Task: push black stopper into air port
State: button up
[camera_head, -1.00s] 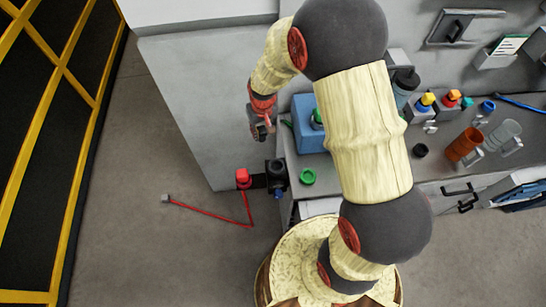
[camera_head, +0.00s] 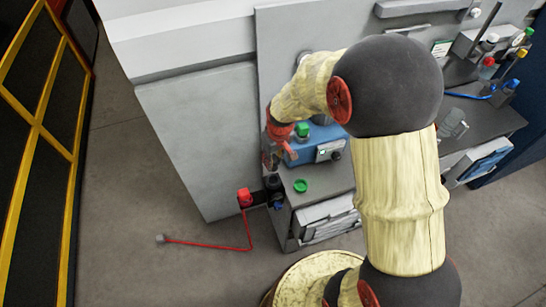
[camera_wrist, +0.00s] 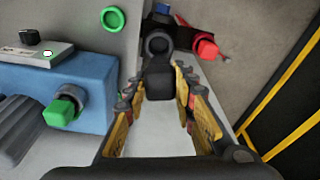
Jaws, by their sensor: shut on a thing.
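The black stopper (camera_wrist: 183,88) is between the two fingertips of my gripper (camera_wrist: 182,100) in the wrist view. My gripper is shut on it. A dark round fitting with a ring-shaped mouth, which looks like the air port (camera_wrist: 157,45), lies just beyond the stopper and slightly left of it. The stopper looks apart from the mouth, but the depth gap is hard to tell. In the head view my gripper (camera_head: 272,160) points down above the dark fitting (camera_head: 272,184) at the bench's left end. The stopper cannot be made out there.
A red cap (camera_head: 245,197) sits left of the fitting, with a red line running to a small grey block (camera_head: 160,238) over the floor. A green ring (camera_head: 300,186) lies on the bench corner. A blue box (camera_head: 318,136) with a green knob stands close beside my gripper.

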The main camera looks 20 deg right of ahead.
jog(key=shift+w+d+f, duration=0.1)
jog(key=shift+w, duration=0.05)
jog(key=shift+f+b, duration=0.45)
jog(key=shift+f, duration=0.1)
jog(key=shift+f+b, duration=0.75)
jog(key=shift+f, duration=0.6)
jog(key=shift+f, duration=0.15)
jog(key=shift+f+b, duration=2.35)
jog(key=shift+f, duration=0.8)
jog(key=shift+s+f, duration=0.25)
jog(key=o, duration=1.2)
jog(key=shift+f, duration=0.1)
jog(key=shift+c, duration=0.2)
jog(key=shift+o, duration=0.3)
jog(key=shift+w, duration=0.1)
